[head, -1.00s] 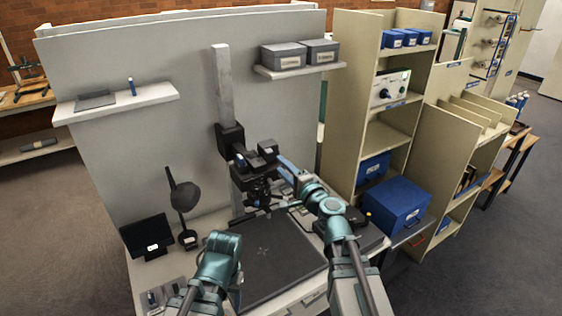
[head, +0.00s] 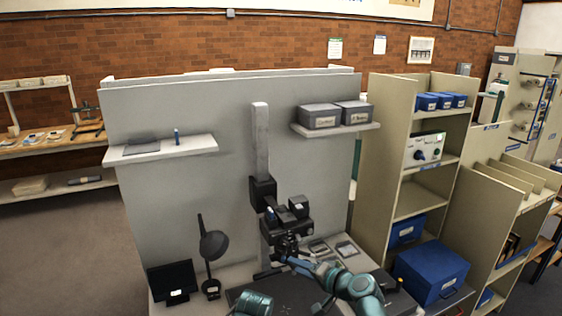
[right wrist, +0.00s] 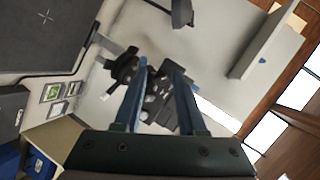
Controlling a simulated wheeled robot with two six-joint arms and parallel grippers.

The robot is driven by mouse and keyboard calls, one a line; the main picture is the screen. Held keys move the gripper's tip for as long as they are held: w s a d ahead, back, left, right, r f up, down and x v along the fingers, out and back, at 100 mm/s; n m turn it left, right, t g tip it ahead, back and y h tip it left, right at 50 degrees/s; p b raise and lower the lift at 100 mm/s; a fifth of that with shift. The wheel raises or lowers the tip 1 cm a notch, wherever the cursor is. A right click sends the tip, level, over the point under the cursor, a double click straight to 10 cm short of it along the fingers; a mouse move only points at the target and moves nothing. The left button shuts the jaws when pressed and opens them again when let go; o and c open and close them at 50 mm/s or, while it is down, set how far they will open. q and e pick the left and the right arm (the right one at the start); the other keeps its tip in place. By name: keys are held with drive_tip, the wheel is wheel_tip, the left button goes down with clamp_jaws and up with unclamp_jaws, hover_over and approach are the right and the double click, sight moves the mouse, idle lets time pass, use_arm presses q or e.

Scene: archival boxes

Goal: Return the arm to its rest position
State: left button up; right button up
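My right arm (head: 357,289) reaches in from the bottom right of the head view. Its gripper (head: 287,262) is just below the black camera head (head: 287,228) of the copy stand. In the right wrist view the two blue fingers of the gripper (right wrist: 160,66) stand apart. Dark parts of the stand show behind and between them, and I see nothing held. Whether the fingers touch the stand is unclear.
The grey column (head: 261,145) rises over the dark baseboard (head: 248,292). A desk lamp (head: 213,245) and small monitor (head: 173,281) stand left. A blue box (head: 431,272) stands right, by tall shelving (head: 380,165). Two grey boxes (head: 322,118) sit on a wall shelf.

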drive_tip(key=s+f+n+g+h, duration=0.2)
drive_tip(key=s+f+n+g, duration=0.25)
drive_tip(key=f, duration=0.25)
drive_tip(key=s+d+f+n+g+h, duration=0.2)
drive_tip(key=s+d+f+g+h, duration=0.45)
drive_tip(key=s+d, duration=0.3)
drive_tip(key=s+a+n+h, duration=0.1)
drive_tip(key=s+a+n, duration=0.2)
drive_tip(key=a, duration=0.8)
drive_tip(key=shift+s+f, duration=0.35)
drive_tip(key=shift+s, duration=0.9)
use_arm(q)
drive_tip(key=shift+f, duration=0.15)
use_arm(e)
drive_tip(key=shift+f+n, duration=0.15)
drive_tip(key=shift+n, duration=0.1)
